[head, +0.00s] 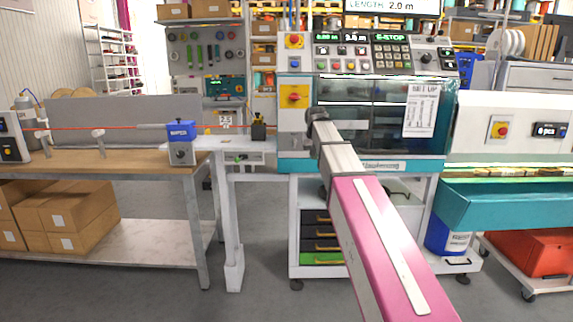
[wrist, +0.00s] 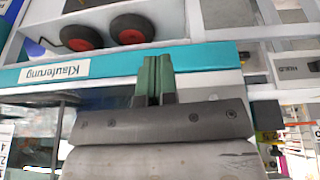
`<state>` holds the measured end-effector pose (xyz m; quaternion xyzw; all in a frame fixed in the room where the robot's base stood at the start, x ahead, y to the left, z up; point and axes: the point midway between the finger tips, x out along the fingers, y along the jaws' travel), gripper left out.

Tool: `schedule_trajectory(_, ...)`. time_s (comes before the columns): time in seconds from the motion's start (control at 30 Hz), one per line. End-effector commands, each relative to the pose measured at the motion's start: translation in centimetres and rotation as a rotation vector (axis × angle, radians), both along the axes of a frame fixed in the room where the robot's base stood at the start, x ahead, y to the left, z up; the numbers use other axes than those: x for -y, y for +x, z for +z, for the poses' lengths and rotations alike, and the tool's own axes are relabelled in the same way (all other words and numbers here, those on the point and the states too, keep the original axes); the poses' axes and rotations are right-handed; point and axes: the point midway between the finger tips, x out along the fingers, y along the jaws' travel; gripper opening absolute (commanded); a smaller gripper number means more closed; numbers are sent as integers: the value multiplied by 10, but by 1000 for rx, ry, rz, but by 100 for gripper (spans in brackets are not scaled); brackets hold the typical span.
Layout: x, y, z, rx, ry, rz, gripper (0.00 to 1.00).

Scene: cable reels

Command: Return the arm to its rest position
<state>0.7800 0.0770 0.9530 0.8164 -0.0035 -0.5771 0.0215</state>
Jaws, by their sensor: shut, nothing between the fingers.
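My arm, with a pink and white link, reaches up and forward from the bottom right in the head view. Its far end stands in front of the cutting machine (head: 380,95); the fingers themselves cannot be made out there. In the wrist view my gripper (wrist: 153,68) shows with its two green fingers together, and nothing is between them. Behind the fingertips in that view is a teal strip (wrist: 200,55) with a white label. I cannot tell the gap between the fingertips and the machine.
A workbench (head: 115,158) with a blue device (head: 181,143) and a red cable stands at left, cardboard boxes (head: 65,215) beneath it. A white drawer cart (head: 310,262) is under the machine. A teal output trough (head: 500,203) is at right. Grey floor between bench and cart is open.

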Motion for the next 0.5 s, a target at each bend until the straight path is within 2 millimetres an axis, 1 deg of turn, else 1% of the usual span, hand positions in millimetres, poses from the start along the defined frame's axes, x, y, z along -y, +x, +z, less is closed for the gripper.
schedule_trajectory(0.03,6,-14,-27,-19,0,-2,0)
schedule_trajectory(0.07,8,-20,-40,-27,0,-2,0)
schedule_trajectory(0.1,12,-27,-58,-40,1,-2,0)
schedule_trajectory(0.17,17,-39,-84,-58,1,-3,0)
schedule_trajectory(0.2,20,-47,-101,-70,2,-3,0)
schedule_trajectory(0.27,25,-61,-126,-88,3,-3,0)
schedule_trajectory(0.4,36,-94,-180,-130,6,-5,0)
schedule_trajectory(0.5,44,-121,-216,-159,8,-9,0)
